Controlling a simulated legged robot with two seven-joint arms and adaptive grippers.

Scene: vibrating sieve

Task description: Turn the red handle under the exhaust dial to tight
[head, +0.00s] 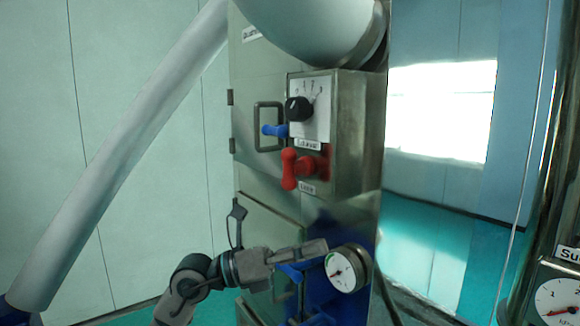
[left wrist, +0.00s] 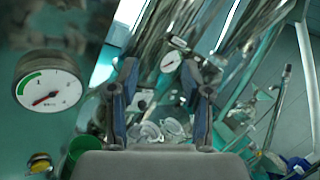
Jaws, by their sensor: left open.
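The red handle (head: 305,167) sits on the metal control box on the machine's front. Its upright grip is at its left end, and the label below it (head: 307,188) seems to read "Loose". Above it is the exhaust dial (head: 299,108), a black knob on a white scale plate. My left gripper (head: 308,257) is below the red handle, apart from it, pointing right near a round gauge. In the left wrist view the left gripper (left wrist: 160,80) shows two blue-padded fingers spread apart with nothing between them. My right gripper is not in view.
A round gauge (head: 346,270) stands right of my left gripper; a gauge also shows in the left wrist view (left wrist: 48,90). A blue lever (head: 274,130) and a metal door handle (head: 258,126) are left of the dial. A large pipe (head: 130,150) slopes at left.

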